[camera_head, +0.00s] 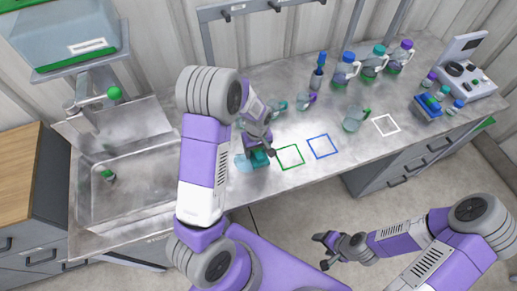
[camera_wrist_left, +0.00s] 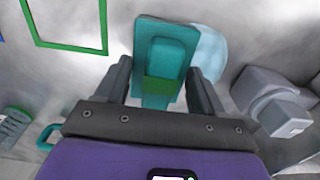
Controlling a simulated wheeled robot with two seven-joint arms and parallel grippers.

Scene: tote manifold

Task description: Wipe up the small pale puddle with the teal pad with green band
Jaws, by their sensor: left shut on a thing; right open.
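The teal pad with green band (camera_wrist_left: 165,50) is between the fingers of my left gripper (camera_wrist_left: 157,85), which is shut on its raised grip. In the head view the pad (camera_head: 260,158) is at the counter surface, partly hidden by my left arm. The small pale puddle (camera_wrist_left: 210,52) lies right beside the pad in the left wrist view, and the pad seems to cover part of it. In the head view the puddle (camera_head: 242,163) shows to the left of the pad. My right gripper (camera_head: 326,251) is open and empty, out over the floor in front of the counter.
A green square outline (camera_head: 290,157) and a blue one (camera_head: 321,146) are marked right of the pad. A sink (camera_head: 130,185) is at left. Jugs (camera_head: 346,70), a clear beaker (camera_head: 354,119) and a blue rack (camera_head: 428,108) stand further right. The counter front near the outlines is clear.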

